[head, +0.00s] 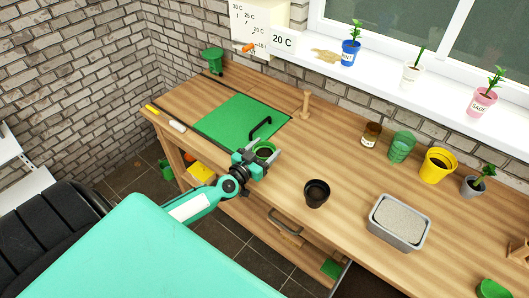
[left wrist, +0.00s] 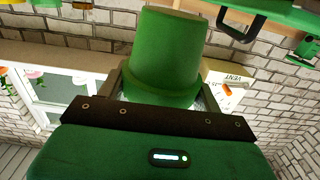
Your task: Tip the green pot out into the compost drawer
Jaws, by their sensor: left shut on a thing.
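My left gripper (head: 262,156) is shut on the green pot (head: 265,150), held above the worktop at its front edge. The pot is about upright, with dark stuff inside. In the left wrist view the green pot (left wrist: 168,50) fills the upper middle, its narrow base toward the top of that upside-down picture. A green panel with a black handle (head: 240,118) lies flat in the worktop just beyond the pot. I cannot tell which is the compost drawer. My right gripper is not in view.
A black pot (head: 316,193) stands right of my gripper, and a grey tub of pale grains (head: 400,221) farther right. A brown jar (head: 370,134), green cups (head: 401,147) and a yellow pot (head: 437,165) stand at the back. A wooden peg (head: 306,105) stands by the panel.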

